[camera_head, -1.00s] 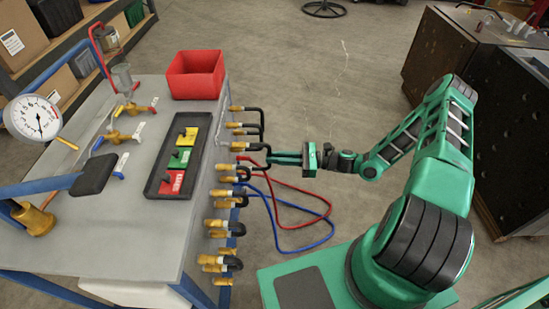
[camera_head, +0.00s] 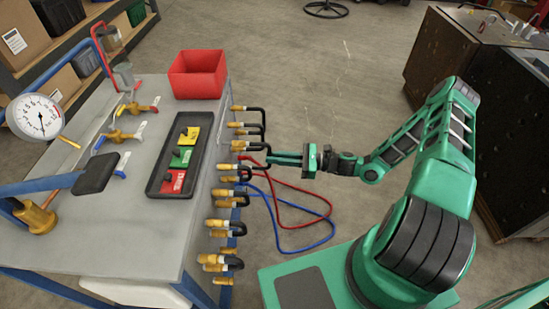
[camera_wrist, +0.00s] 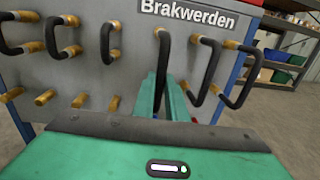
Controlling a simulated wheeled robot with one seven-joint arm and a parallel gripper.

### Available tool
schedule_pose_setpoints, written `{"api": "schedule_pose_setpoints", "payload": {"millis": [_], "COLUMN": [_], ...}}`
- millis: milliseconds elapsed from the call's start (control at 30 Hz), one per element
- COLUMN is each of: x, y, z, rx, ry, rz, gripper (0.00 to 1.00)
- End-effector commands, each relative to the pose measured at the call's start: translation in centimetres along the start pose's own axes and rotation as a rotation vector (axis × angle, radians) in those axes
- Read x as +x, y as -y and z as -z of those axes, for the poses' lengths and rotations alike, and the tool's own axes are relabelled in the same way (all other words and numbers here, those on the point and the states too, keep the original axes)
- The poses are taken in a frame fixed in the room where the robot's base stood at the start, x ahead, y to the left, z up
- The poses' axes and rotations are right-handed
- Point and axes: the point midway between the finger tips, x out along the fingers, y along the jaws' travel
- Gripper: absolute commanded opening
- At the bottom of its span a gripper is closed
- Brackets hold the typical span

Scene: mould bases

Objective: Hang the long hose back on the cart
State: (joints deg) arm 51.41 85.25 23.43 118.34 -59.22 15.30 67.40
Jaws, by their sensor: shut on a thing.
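The cart (camera_head: 120,225) stands on the left, with a row of brass fittings and black hoses along its right side. My gripper (camera_head: 272,158) reaches in from the right at this side. In the wrist view, the green fingers of my gripper (camera_wrist: 163,98) are closed around a black hose (camera_wrist: 161,65). The upper end of this hose is at a brass fitting (camera_wrist: 162,33) below the name sign. Its lower part runs down between the fingers, and its lower end is hidden. In the head view, the grip itself is too small to make out.
Other black hoses (camera_wrist: 205,72) hang close on both sides of my fingers. A red hose (camera_head: 310,205) and a blue hose (camera_head: 300,250) loop out below my gripper.

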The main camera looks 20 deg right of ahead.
Motion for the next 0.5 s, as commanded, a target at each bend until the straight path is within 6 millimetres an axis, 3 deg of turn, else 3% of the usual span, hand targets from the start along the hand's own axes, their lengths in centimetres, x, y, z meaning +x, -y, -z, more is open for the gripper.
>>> {"api": "schedule_pose_setpoints", "payload": {"millis": [500], "x": [1.1], "y": [-0.1], "z": [0.0], "rx": [0.000], "ry": [0.001], "rz": [0.000], "gripper": [0.00]}}
